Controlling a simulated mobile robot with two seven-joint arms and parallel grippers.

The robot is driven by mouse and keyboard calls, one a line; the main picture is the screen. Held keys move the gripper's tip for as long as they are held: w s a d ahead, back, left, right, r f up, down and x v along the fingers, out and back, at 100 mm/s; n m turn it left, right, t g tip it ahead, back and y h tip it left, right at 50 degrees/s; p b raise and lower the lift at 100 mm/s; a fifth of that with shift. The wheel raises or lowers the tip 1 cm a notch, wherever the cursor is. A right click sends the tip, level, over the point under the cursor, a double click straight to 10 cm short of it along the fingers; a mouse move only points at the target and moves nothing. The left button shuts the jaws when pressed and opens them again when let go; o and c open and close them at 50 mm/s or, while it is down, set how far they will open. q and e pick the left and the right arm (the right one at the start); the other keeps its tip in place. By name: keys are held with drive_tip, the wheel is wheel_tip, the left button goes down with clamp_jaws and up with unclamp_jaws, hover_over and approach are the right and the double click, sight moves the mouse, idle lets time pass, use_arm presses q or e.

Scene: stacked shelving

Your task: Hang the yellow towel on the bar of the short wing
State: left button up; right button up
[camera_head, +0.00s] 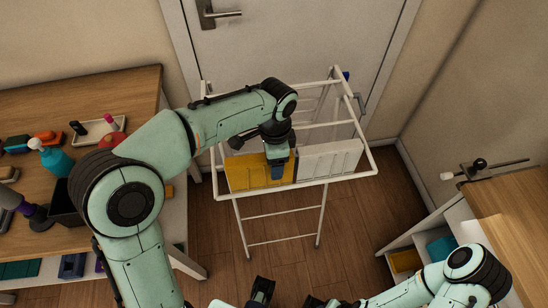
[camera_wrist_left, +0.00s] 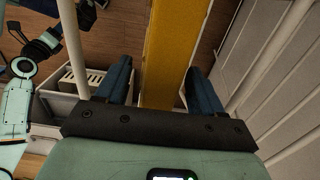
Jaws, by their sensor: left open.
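The yellow towel (camera_head: 246,172) hangs over the near bar of the white drying rack (camera_head: 347,177), on its left part. My left gripper (camera_head: 278,168) reaches down at the towel's right part. In the left wrist view the yellow towel (camera_wrist_left: 174,50) runs as a strip between the two blue fingers of my left gripper (camera_wrist_left: 160,88), with a gap on both sides, so the gripper is open. Which part of the rack is the short wing I cannot tell. My right gripper (camera_head: 262,290) is partly visible at the bottom edge, apart from the rack; its opening is unclear.
A white towel (camera_head: 330,160) hangs right beside the yellow one. A wooden table (camera_head: 130,85) with bottles and small items stands left. A wooden-topped shelf unit (camera_head: 515,215) stands right. A door (camera_head: 290,45) is behind the rack. Floor is clear around the rack's legs.

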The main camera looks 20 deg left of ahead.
use_arm(q)
drive_tip(key=shift+r+p, duration=2.5)
drive_tip(key=shift+r, duration=0.55)
use_arm(e)
drive_tip(key=r, duration=0.1)
drive_tip(key=w+r, duration=0.1)
drive_tip(key=r, duration=0.1)
drive_tip(key=w+r, duration=0.1)
drive_tip(key=r, duration=0.1)
drive_tip(key=shift+r, duration=0.15)
use_arm(q)
drive_tip(key=o, duration=0.5)
drive_tip(key=shift+o, duration=0.2)
wheel_tip(320, 180, up, 13)
drive_tip(key=p, duration=0.2)
drive_tip(key=shift+r+p, duration=0.15)
drive_tip(key=shift+p, duration=0.2)
use_arm(e)
drive_tip(key=w+r, duration=0.2)
drive_tip(key=r, duration=0.1)
drive_tip(key=shift+r+t, duration=0.2)
drive_tip(key=shift+t, duration=0.1)
use_arm(q)
drive_tip(key=shift+w+d, duration=0.1)
use_arm(e)
drive_tip(key=shift+s, duration=0.1)
